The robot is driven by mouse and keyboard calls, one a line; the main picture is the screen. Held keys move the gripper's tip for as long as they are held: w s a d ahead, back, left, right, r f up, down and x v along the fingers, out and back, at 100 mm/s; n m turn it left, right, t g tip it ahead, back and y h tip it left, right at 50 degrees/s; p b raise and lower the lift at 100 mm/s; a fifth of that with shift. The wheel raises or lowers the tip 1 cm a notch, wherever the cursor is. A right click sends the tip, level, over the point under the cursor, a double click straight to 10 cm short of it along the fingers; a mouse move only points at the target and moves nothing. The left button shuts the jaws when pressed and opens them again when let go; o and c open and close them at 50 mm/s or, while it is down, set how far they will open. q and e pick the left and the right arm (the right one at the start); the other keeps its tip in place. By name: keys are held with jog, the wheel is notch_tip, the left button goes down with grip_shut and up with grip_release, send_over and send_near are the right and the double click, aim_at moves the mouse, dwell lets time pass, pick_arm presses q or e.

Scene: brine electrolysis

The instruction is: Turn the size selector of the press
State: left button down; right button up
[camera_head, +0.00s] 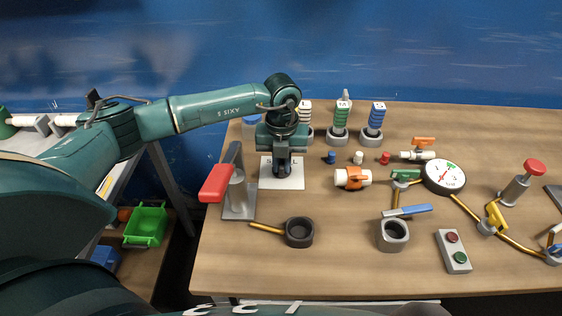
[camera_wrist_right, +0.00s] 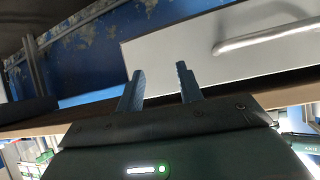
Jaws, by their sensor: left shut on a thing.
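My left gripper (camera_head: 283,171) points down over the white plate (camera_head: 292,184) with dark letters, where the size selector sits. It is shut on the selector's knob, which is mostly hidden by the fingers and wrist. The letters on the plate are partly covered, so I cannot tell the selector's setting. The press (camera_head: 238,196), with a grey post and a red handle (camera_head: 216,184), stands just left of the plate. My right gripper (camera_wrist_right: 158,68) shows in the right wrist view with its two fingers apart and nothing between them.
A dark round cup with a brass handle (camera_head: 299,233) lies in front of the plate. An orange-and-white valve (camera_head: 352,178) and small caps (camera_head: 358,157) are to the right. Labelled vials (camera_head: 340,121) stand behind. A dial (camera_head: 445,176) and a button box (camera_head: 454,252) are farther right.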

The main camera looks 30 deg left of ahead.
pick_arm(q)
jog(key=n, duration=0.4)
jog(key=shift+w+d+r+n, duration=0.1)
jog(key=shift+w+n, duration=0.05)
jog(key=shift+n, duration=0.15)
jog(key=shift+w+n+p, duration=0.1)
jog(key=shift+n+p, duration=0.55)
jog(key=shift+n, duration=1.55)
jog(key=c, duration=1.4)
grip_release()
jog(key=shift+c, duration=0.2)
notch_tip(320, 180, up, 13)
jog(key=b, duration=0.1)
